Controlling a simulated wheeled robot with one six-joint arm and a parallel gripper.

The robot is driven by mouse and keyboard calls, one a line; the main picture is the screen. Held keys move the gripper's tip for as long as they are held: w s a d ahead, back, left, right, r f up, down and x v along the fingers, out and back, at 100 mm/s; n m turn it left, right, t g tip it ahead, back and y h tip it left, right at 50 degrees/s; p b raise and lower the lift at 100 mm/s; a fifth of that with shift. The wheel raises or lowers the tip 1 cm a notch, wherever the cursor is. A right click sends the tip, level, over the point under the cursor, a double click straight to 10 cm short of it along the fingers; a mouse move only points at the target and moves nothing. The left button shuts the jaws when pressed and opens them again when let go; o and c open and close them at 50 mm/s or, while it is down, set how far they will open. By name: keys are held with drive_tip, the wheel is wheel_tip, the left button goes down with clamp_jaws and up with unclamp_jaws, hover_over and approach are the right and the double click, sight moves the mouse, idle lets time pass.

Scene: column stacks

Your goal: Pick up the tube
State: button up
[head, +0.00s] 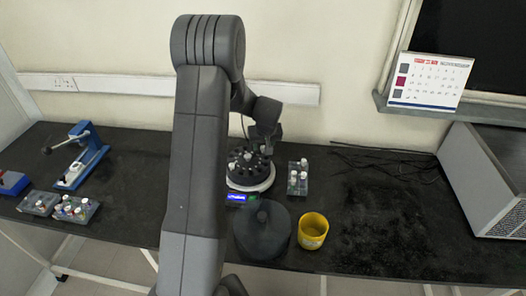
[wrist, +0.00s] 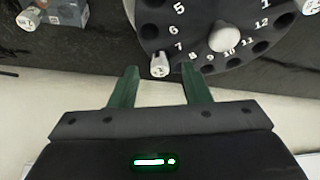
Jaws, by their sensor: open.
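A white-capped tube (wrist: 160,64) stands in the black numbered rotor (wrist: 150,32), near the number 7 at its rim in the wrist view. My gripper (wrist: 158,68) is open, with its two green fingers apart. In the picture the tube's cap lies between the fingertips, and I see no contact. In the head view my gripper (head: 265,146) is over the back right of the rotor on its white base (head: 262,185). Several tubes show in the rotor there. My arm hides part of the base's left side.
A small tube rack (head: 298,191) stands right of the rotor. A dark round lid (head: 262,235) and a yellow cup (head: 312,228) are in front. Tube racks (head: 75,209) and a blue press (head: 82,158) are at left. Cables lie at back right.

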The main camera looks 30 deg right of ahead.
clamp_jaws()
idle(0.4)
